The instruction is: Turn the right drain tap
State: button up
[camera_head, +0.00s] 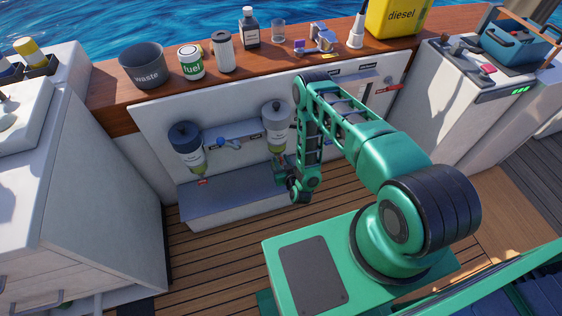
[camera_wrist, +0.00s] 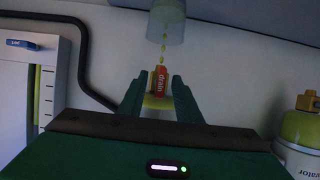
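The right filter (camera_head: 277,128) has a grey top and a clear bowl, and hangs on the white panel. My gripper (camera_head: 281,163) is just below its bowl. In the wrist view, the bowl's end (camera_wrist: 166,22) shows at the top, with yellow drops below it. The red drain tap (camera_wrist: 160,78), marked "drain", stands between the two fingers of my gripper (camera_wrist: 159,84). The fingers are apart, one on each side, with narrow gaps seeming to show. A yellow-green surface (camera_wrist: 158,102) lies behind the tap, partly hidden by the fingers. The head view mostly hides this tap.
The left filter (camera_head: 186,145) has a dark top and its own red tap (camera_head: 202,182). A blue-handled valve (camera_head: 229,143) sits between the filters. A grey ledge (camera_head: 235,192) runs below. A black hose (camera_wrist: 84,50) passes left of my gripper. Deck floor in front is clear.

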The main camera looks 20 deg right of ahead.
jog(key=shift+w+f, duration=0.1)
jog(key=shift+w, duration=0.1)
grip_shut()
